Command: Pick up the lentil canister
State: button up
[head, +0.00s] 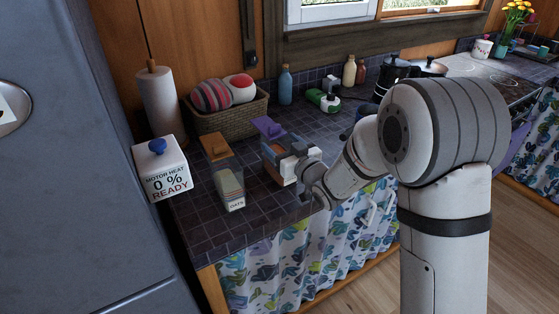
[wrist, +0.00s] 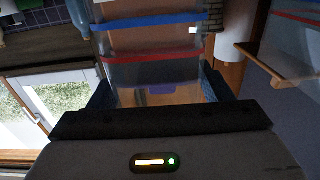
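A clear canister with a purple lid (head: 268,127) and orange-brown contents stands on the tiled counter, partly hidden by my gripper (head: 293,163). I cannot read a label on it. In the wrist view a clear canister (wrist: 150,42) with a blue band and a red band fills the space between the two dark fingers of my gripper (wrist: 157,82). The fingers are spread, one at each side of it. I cannot tell whether they press on it. A second clear canister (head: 229,180), marked OATS, with an orange lid, stands left of my gripper.
A white box (head: 163,172) reading "MOTOR HEAT 0% READY" is at the counter's left edge. Behind are a paper towel roll (head: 160,100), a wicker basket (head: 225,121) and a blue bottle (head: 285,86). A green bottle (head: 323,99) lies farther right. The counter (head: 215,232) is bare in front.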

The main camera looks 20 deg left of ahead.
grip_shut()
dwell(0.6)
